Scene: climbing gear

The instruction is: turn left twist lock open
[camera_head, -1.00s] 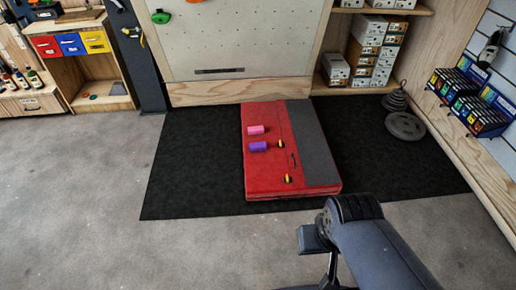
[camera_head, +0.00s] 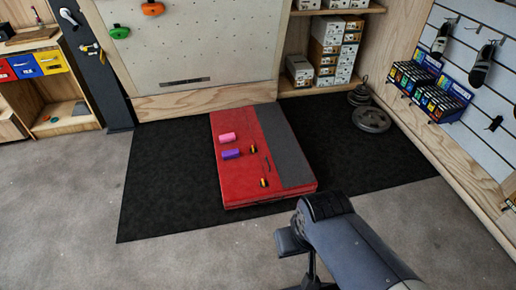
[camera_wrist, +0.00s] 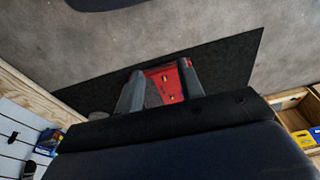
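A red pad (camera_head: 240,180) with a grey strip lies on a black mat, in the middle of the head view. Two small yellow-and-black pieces lie on it, one near the middle (camera_head: 253,149) and one near the front edge (camera_head: 264,182). They look like the twist locks, but they are too small to tell which is the left one or whether they are open. In the wrist view my gripper (camera_wrist: 161,68) has its two fingers apart, with nothing held between them. The red pad (camera_wrist: 170,82) shows beyond the fingers, well away from them.
A pink block (camera_head: 227,137) and a purple block (camera_head: 231,154) lie on the pad. The black mat (camera_head: 160,180) has free room around it. A climbing board (camera_head: 190,45) rises behind. Grey floor lies in front.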

